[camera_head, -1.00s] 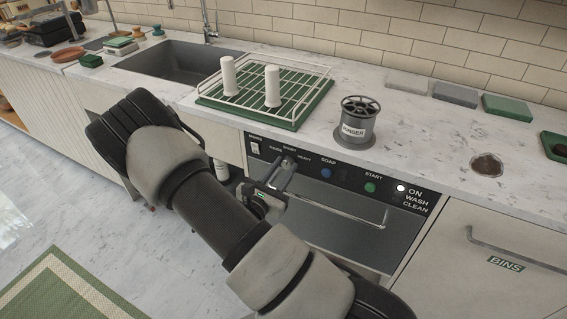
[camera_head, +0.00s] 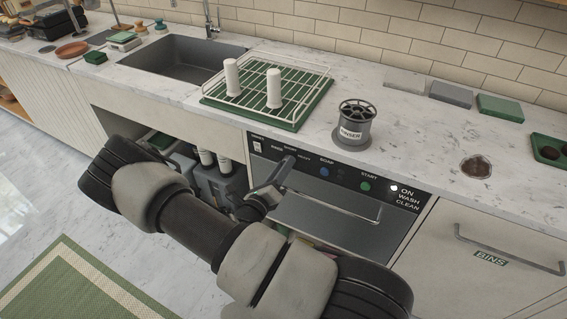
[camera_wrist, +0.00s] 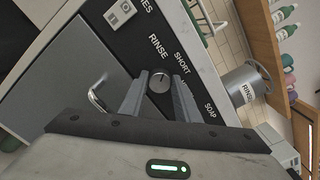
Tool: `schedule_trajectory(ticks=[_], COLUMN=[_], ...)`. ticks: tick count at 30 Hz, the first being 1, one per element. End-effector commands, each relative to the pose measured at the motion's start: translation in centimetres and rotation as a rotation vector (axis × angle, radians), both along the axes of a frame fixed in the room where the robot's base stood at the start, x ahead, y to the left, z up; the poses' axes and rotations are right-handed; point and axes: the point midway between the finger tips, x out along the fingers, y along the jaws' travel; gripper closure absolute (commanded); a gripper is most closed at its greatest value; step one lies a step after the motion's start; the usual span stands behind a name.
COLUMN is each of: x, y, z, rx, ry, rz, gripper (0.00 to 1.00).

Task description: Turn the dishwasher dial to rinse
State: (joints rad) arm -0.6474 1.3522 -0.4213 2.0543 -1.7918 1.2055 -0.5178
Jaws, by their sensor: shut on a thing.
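The dishwasher dial (camera_wrist: 160,82) is a small round grey knob on the black control panel (camera_wrist: 135,45). In the wrist view it sits between the two fingertips of my gripper (camera_wrist: 160,90), which is shut on it. The label RINSE (camera_wrist: 160,47) is printed above the dial in that view, with SHORT (camera_wrist: 182,60) to its upper right. Another label right of the dial is partly hidden by a finger. I cannot clearly tell which label the dial's mark points to. In the head view my gripper (camera_head: 281,178) is at the panel's left part and hides the dial.
The dishwasher door handle (camera_head: 335,211) lies just below the panel. SOAP (camera_head: 324,172) and START (camera_head: 364,186) buttons are to the right. A rinser (camera_head: 355,125) and a rack on a green tray (camera_head: 309,117) stand on the counter above. Open space under the sink shows canisters (camera_head: 222,163).

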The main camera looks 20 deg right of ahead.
Motion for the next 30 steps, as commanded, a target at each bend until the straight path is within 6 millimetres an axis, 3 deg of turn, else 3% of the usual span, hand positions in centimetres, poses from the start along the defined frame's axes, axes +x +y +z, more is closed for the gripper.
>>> schedule_trajectory(ticks=[15, 30], x=[-0.05, -0.06], y=[0.06, 0.06], z=[-0.16, -0.25], rx=[-0.218, -0.265], ry=[0.286, 0.345], rz=[0.000, -0.001], gripper=[0.93, 0.93])
